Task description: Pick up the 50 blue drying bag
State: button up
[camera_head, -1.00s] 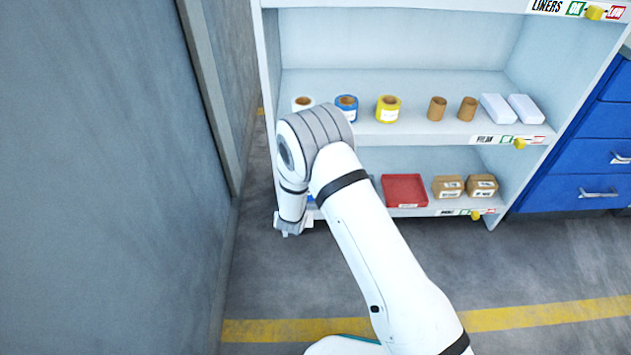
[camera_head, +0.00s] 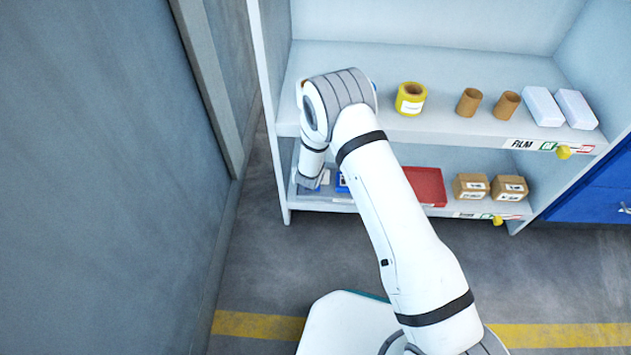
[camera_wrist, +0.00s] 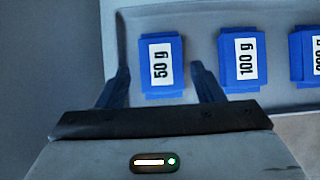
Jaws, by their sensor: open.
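The blue drying bag labelled 50 g (camera_wrist: 150,50) lies on the lower shelf in the wrist view, label facing the camera. My gripper (camera_wrist: 158,78) is open, with one finger on each side of the bag's lower end in that view. I cannot tell whether the fingers touch it. In the head view my arm hides most of the blue bags, and only bits of blue (camera_head: 341,183) show beside the wrist. My gripper (camera_head: 307,184) is mostly hidden by my wrist there, at the left end of the lower shelf.
A blue 100 g bag (camera_wrist: 228,60) lies just right of the 50 g one, with another blue bag (camera_wrist: 302,55) further right. A red tray (camera_head: 426,186) and brown boxes (camera_head: 470,187) share the lower shelf (camera_head: 451,208). The upper shelf holds a yellow roll (camera_head: 410,98). A wall stands left.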

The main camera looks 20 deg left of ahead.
jog(key=b+x, duration=0.1)
jog(key=x, duration=0.2)
jog(key=shift+d+f, duration=0.1)
jog(key=shift+f, duration=0.15)
jog(key=shift+r, duration=0.1)
jog(key=c, duration=0.8)
jog(key=shift+o, duration=0.2)
